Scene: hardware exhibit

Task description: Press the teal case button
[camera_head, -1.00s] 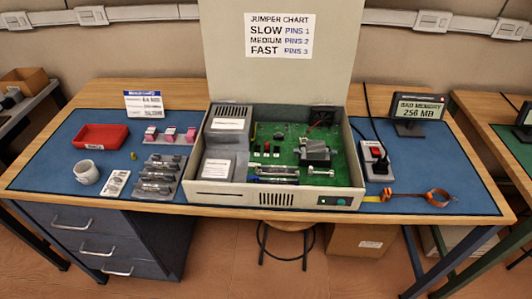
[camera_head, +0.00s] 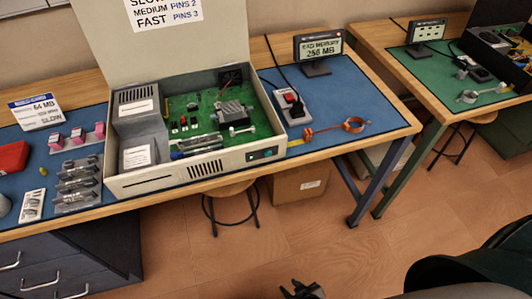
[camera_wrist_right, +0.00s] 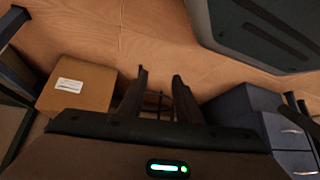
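The beige computer case (camera_head: 165,178) stands open on the blue mat, its lid raised at the back. A dark panel at the right end of its front face carries a small round teal button (camera_head: 268,153), with another small green spot beside it. My right gripper (camera_head: 302,287) shows at the bottom edge of the head view, low in front of the table and well apart from the button. In the right wrist view its two dark fingers (camera_wrist_right: 160,82) stand apart with nothing between them. My left gripper is not in view.
A stool (camera_head: 232,188) and cardboard box (camera_head: 300,182) stand under the table. Open floor lies in front.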

